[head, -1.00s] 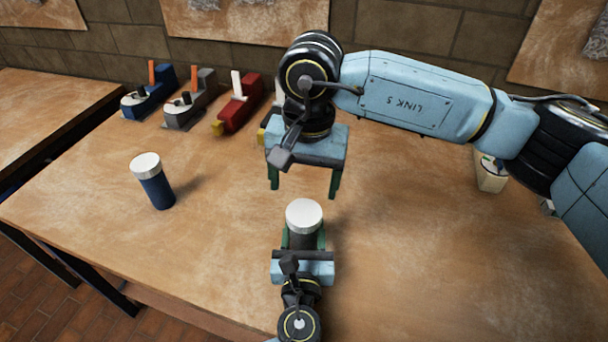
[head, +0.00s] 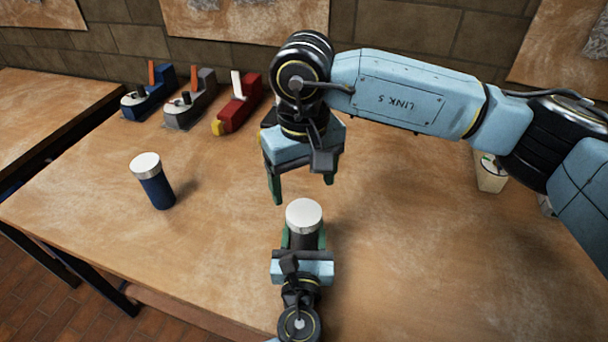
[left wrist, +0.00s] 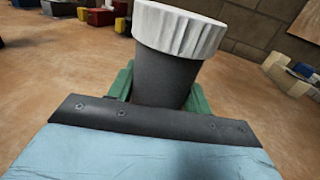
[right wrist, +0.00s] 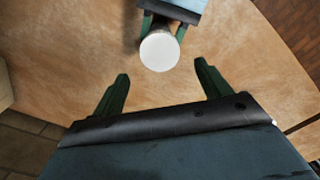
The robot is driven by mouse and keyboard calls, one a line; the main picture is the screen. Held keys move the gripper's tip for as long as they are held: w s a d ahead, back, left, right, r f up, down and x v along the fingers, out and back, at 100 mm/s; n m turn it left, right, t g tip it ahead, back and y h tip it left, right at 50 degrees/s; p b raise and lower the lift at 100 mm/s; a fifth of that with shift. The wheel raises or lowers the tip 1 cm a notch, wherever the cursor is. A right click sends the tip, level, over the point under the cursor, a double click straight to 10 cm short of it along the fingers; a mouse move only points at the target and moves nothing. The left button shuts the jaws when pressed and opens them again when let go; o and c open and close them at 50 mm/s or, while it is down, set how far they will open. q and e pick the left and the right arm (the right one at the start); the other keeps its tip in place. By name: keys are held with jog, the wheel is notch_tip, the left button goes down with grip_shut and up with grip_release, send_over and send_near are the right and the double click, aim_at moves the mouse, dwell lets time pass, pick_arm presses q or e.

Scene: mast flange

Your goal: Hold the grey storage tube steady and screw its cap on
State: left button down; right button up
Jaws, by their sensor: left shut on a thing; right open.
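The grey storage tube (head: 303,241) stands upright at the front middle of the table, with its white ribbed cap (head: 304,213) on top. The left wrist view shows the tube (left wrist: 164,78) and cap (left wrist: 178,30) close up. How tightly the cap sits cannot be told. My left gripper (head: 303,243) is shut on the tube's body, with green fingers on both sides. My right gripper (head: 303,188) is open and empty, above and behind the cap. In the right wrist view the cap (right wrist: 160,51) is beyond the right fingertips (right wrist: 161,75) and apart from them.
A blue tube with a white cap (head: 156,188) stands to the left on the table (head: 420,260). Blue (head: 148,95), grey (head: 190,100) and red (head: 238,106) tool-like objects stand along the back. A small pale container (head: 490,176) is at the right, behind my right arm.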

aim_at(304, 212)
notch_tip(304, 212, down, 7)
jog(key=shift+f, duration=0.2)
jog(key=shift+c, duration=0.5)
